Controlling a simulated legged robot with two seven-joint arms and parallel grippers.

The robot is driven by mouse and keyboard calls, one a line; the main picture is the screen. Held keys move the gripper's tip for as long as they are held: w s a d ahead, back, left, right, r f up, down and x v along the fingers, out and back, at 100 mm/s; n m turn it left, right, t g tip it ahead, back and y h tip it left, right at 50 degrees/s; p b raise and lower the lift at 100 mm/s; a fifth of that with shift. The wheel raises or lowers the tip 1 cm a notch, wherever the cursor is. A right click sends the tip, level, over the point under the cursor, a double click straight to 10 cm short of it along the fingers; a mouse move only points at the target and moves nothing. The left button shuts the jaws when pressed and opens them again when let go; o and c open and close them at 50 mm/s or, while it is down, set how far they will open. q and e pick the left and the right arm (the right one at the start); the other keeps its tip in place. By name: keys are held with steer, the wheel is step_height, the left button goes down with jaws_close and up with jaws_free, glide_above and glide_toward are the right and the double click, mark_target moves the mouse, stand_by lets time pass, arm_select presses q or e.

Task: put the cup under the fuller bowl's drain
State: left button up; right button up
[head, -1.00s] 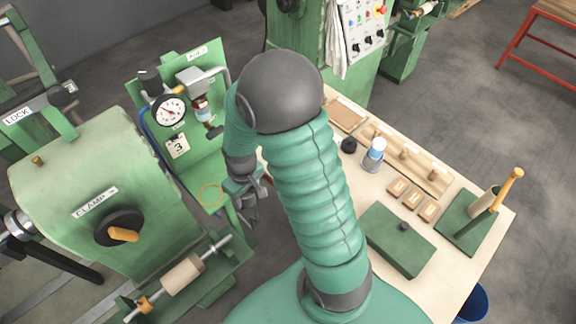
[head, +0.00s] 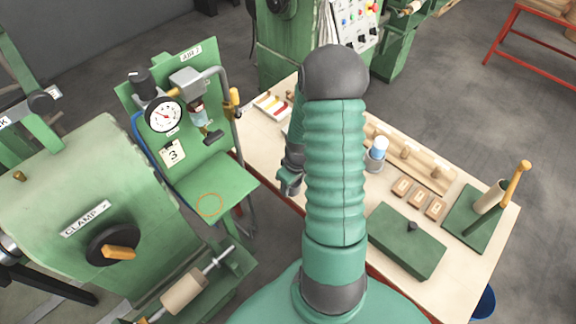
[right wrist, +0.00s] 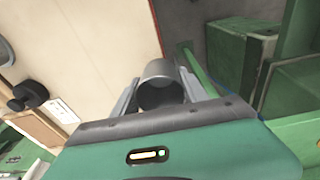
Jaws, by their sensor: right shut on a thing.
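My right gripper (head: 288,184) hangs left of my forearm, beside the bench's left edge; the arm partly hides it. In the right wrist view it is shut on a grey cup (right wrist: 160,84), held between the two fingers with its round mouth showing. The cup is not clear in the head view. A small clear bowl (head: 198,116) hangs below the grey unit on the green panel (head: 186,140), above a green shelf with an orange ring (head: 208,204). I cannot make out a second bowl or either fill level. My left gripper is not in view.
The pale bench (head: 470,270) carries wooden blocks (head: 417,198), a green box (head: 406,240) and a blue-white capped container (head: 378,148). The green clamp machine (head: 70,190) stands at left. A yellow-handled valve (head: 234,102) is on the panel's right. The shelf top is clear.

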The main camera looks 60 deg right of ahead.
steer(key=w+d, duration=0.1)
steer(key=d, duration=0.1)
steer(key=w+d, duration=0.2)
steer(key=d, duration=0.1)
steer(key=w+d+f+p, duration=0.1)
steer(key=w+d, duration=0.1)
steer(key=d, duration=0.1)
steer(key=shift+d+f, duration=0.1)
steer(key=shift+d, duration=0.15)
steer(key=f, duration=0.3)
steer(key=shift+w+d+p, duration=0.15)
steer(key=shift+d+p, duration=0.1)
steer(key=shift+p, duration=0.05)
steer(key=shift+f, duration=0.25)
steer(key=shift+a+f, duration=0.1)
steer(key=o, duration=1.3)
steer(key=shift+o, duration=0.2)
